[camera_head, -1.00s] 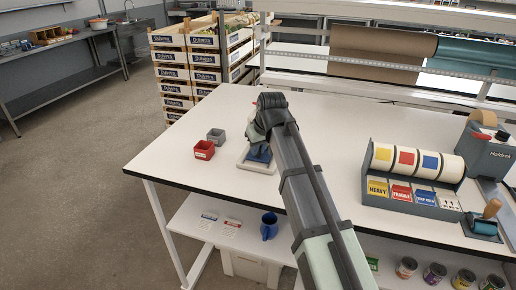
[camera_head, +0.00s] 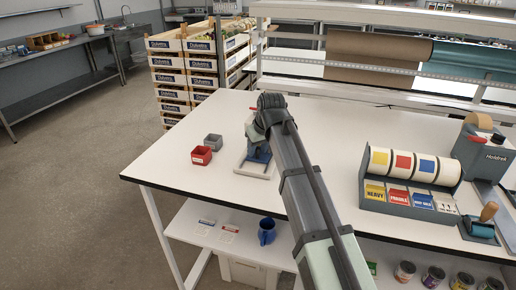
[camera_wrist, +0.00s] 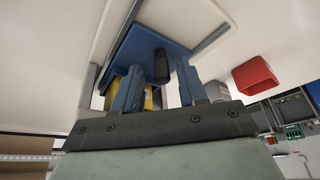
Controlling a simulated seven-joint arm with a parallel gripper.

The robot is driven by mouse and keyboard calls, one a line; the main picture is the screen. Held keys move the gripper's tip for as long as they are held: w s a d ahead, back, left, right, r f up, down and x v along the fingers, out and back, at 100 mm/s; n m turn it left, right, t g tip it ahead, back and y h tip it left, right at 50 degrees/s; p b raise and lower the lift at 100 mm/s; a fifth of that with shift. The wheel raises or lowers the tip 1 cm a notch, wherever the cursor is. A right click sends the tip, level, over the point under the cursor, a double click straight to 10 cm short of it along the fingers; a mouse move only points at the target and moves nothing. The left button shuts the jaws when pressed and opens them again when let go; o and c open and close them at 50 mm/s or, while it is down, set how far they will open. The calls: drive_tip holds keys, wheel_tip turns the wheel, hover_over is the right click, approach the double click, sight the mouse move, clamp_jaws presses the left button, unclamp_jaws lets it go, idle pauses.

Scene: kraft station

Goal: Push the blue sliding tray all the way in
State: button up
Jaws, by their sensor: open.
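The blue sliding tray (camera_wrist: 128,47) shows in the wrist view as a blue panel beside a pale metal rail, with a short dark round handle standing out from it (camera_wrist: 162,66). In the head view, a small blue part of it (camera_head: 260,156) shows in a light frame on the white table, mostly hidden by my arm. My gripper (camera_wrist: 159,72) is open, its two blue-grey fingers on either side of the handle in the wrist view. I cannot tell whether they touch it. In the head view the fingertips are hidden.
A red bin (camera_head: 201,155) and a grey bin (camera_head: 213,141) stand left of the tray. A label dispenser (camera_head: 410,185) and a tape machine (camera_head: 483,150) stand at the right. The table between the tray and the dispenser is clear apart from my arm.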

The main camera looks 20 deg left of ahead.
drive_tip(key=v, duration=1.4)
drive_tip(key=shift+f, duration=0.1)
